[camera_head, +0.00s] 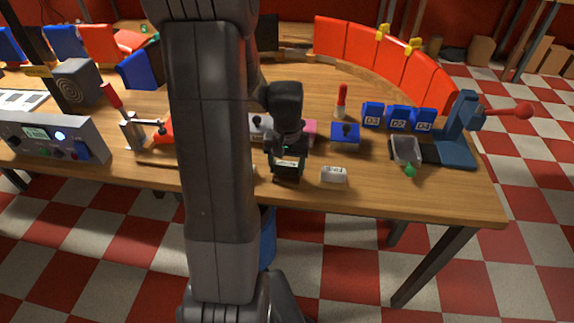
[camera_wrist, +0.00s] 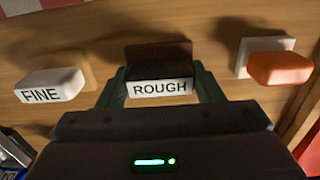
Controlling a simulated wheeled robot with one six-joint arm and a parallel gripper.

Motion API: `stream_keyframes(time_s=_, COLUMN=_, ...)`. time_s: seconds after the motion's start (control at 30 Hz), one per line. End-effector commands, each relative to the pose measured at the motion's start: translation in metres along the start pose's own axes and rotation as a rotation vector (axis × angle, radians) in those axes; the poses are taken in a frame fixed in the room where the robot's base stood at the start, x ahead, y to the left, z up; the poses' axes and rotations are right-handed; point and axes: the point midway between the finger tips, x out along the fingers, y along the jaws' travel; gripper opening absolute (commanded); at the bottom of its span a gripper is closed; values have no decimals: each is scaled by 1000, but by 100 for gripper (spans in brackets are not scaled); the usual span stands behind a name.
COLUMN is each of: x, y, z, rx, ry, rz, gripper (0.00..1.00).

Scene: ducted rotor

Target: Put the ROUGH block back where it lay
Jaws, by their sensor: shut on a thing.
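My gripper (camera_head: 287,166) is shut on the ROUGH block, a dark brown block with a white label (camera_wrist: 160,88). In the wrist view the fingers of my gripper (camera_wrist: 160,92) press on its left and right sides, and the label faces the camera. In the head view the block (camera_head: 286,164) is low over the table near its front edge. I cannot tell whether its underside touches the wood. The spot beneath it is hidden by the block.
An orange block (camera_wrist: 280,68) by a white patch is on the right. Blue blocks (camera_head: 398,117) and a red-handled press (camera_head: 458,130) stand further right.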

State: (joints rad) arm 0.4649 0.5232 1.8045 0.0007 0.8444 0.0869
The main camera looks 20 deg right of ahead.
Motion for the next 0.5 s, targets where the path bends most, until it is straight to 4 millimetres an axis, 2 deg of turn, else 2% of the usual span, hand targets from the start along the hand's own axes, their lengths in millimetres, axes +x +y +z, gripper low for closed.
stream_keyframes(time_s=0.33, x=4, y=0, z=0, rx=0, ry=0, rz=0, gripper=36)
stream_keyframes(time_s=0.37, x=4, y=0, z=0, rx=0, ry=0, rz=0, gripper=63)
stream_keyframes(time_s=0.47, x=3, y=0, z=0, rx=0, ry=0, rz=0, gripper=82)
stream_keyframes(time_s=0.5, x=3, y=0, z=0, rx=0, ry=0, rz=0, gripper=82)
